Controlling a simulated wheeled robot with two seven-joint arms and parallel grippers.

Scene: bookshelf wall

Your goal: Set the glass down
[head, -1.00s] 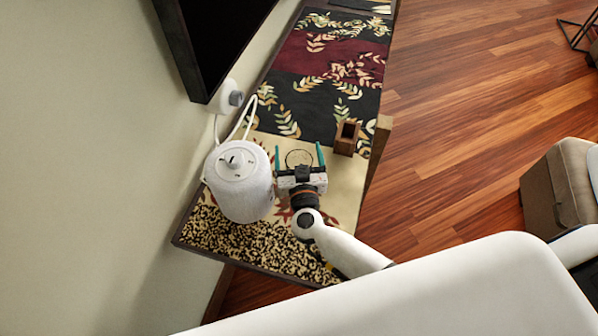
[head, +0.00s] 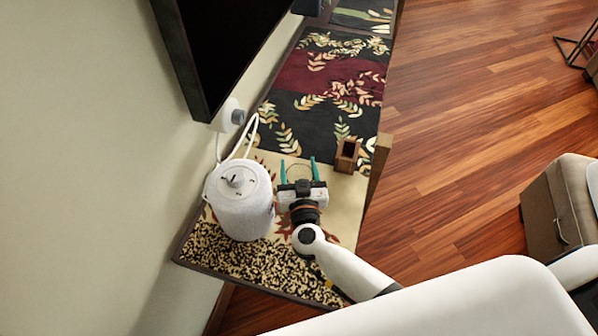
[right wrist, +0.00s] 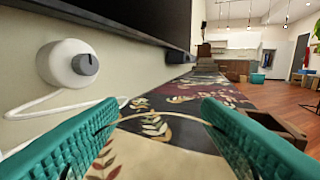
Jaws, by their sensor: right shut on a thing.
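The glass (head: 299,172) is clear and only its thin rim shows, between the teal fingers of my right gripper (head: 299,164) in the head view. The right wrist view also shows the rim of the glass (right wrist: 160,113) as a thin arc between the two fingers. My right gripper is shut on the glass, over the cream part of the patterned table (head: 345,205). The glass's base is hidden, so I cannot tell whether it touches the table. My left gripper is not in view.
A white kettle-like pot (head: 243,205) stands close to the left of my right gripper. A small open wooden box (head: 347,155) stands just beyond it to the right.

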